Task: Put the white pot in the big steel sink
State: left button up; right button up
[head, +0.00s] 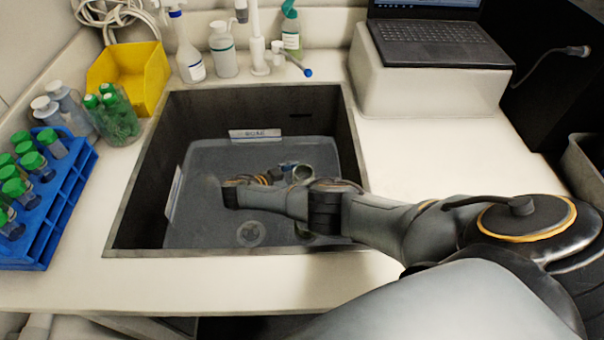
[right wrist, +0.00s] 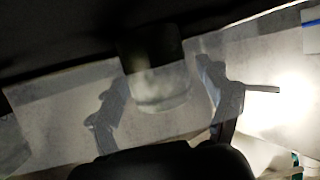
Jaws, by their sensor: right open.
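The big steel sink (head: 125,215) is a dark rectangular basin in the pale counter in the head view. My right arm reaches into it from the right. In the right wrist view the two fingers (right wrist: 160,82) stand apart, open. Between them is a pale, rounded, blurred thing (right wrist: 163,92), dark at its top. It may be the white pot, but I cannot tell, nor whether the fingers touch it. No white pot shows clearly in the head view. My left gripper is out of view.
A small round-rimmed vessel (head: 303,173) is in the sink behind my arm. A drain (head: 250,233) shows in front. A blue tube rack (head: 62,205) and yellow bin (head: 128,70) stand left. Bottles (head: 223,50) line the back. A laptop (head: 440,45) sits back right.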

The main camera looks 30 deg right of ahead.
jog(key=v, duration=1.2)
jog(key=shift+r, duration=0.5)
